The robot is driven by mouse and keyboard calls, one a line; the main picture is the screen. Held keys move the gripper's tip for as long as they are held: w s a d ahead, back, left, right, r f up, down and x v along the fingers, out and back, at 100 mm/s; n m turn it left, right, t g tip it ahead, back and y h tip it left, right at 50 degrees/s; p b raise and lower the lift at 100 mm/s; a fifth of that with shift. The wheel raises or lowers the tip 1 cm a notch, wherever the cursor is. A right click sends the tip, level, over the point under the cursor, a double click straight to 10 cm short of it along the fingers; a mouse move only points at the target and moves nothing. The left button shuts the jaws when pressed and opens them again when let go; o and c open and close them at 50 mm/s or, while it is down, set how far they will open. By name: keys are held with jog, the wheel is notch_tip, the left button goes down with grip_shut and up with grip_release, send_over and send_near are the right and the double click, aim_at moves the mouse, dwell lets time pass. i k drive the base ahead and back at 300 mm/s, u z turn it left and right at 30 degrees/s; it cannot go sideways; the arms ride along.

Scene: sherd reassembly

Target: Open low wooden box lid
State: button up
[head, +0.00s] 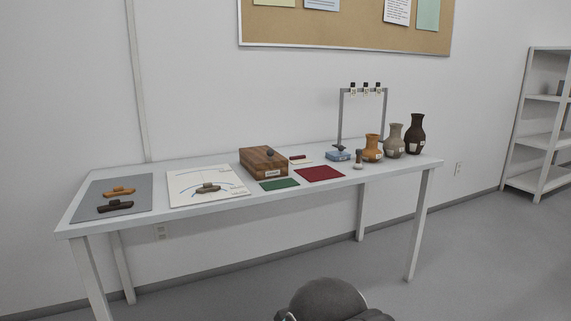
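The low wooden box (251,169) stands on the white table, a little right of its middle. Its brown wooden lid (256,153) appears closed, with a small dark knob (270,153) on top. A pale label (272,173) is on the front face. My gripper's fingers do not show. Only a dark rounded part of my own body is at the bottom edge, well apart from the table and the box.
A green mat (279,184) and a red mat (320,174) lie close in front of the box. A white drawing board (190,195) lies left of it. Floor before the table is clear.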

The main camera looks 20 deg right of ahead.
aim_at(259, 158)
jog(key=z, duration=1.2)
jog(key=i, duration=1.4)
jog(key=u, duration=0.9)
